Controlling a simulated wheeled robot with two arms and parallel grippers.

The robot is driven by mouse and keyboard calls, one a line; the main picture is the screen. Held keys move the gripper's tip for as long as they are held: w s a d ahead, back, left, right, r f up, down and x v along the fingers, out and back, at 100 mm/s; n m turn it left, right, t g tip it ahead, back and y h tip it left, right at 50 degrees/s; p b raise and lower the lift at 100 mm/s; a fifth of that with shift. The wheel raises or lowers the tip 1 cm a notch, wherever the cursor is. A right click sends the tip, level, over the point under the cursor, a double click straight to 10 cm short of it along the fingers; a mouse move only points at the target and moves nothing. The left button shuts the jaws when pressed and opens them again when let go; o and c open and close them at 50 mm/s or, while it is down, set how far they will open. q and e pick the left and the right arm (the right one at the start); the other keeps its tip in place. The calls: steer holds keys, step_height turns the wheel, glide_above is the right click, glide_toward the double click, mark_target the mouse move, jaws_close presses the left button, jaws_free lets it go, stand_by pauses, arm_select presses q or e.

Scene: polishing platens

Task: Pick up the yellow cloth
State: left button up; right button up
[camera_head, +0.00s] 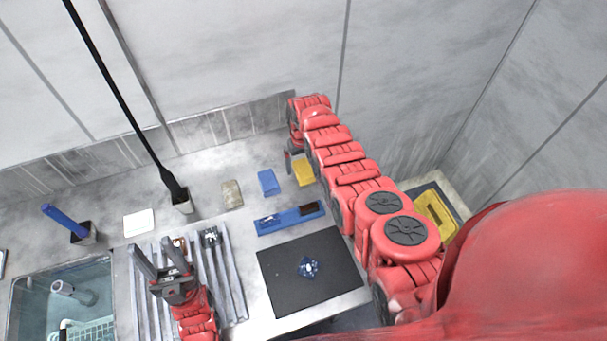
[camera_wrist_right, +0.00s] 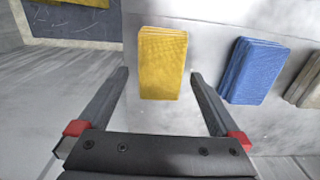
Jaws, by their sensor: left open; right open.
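The yellow cloth (camera_head: 304,172) is a folded pad lying on the counter near the back wall, partly behind my right arm in the head view. In the right wrist view the yellow cloth (camera_wrist_right: 162,63) lies ahead, between the lines of the two fingers. My right gripper (camera_wrist_right: 160,82) is open and empty, its fingertips on either side of the cloth's near part; whether they touch the counter I cannot tell. In the head view my right gripper (camera_head: 291,160) is beside the cloth. My left gripper (camera_head: 160,259) is open above the metal rails at the lower left.
A blue cloth (camera_wrist_right: 257,71) lies to the right of the yellow one in the wrist view, with a beige cloth (camera_head: 231,194) beyond it. A blue holder (camera_head: 283,221) and a black mat (camera_head: 285,272) lie nearer. The sink (camera_head: 62,300) is at the left.

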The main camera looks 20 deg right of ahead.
mark_target(302, 166)
steer(key=shift+r, duration=0.25)
steer(key=c, duration=1.5)
step_height(302, 166, up, 10)
steer(key=p, duration=0.6)
steer(key=shift+p, duration=0.3)
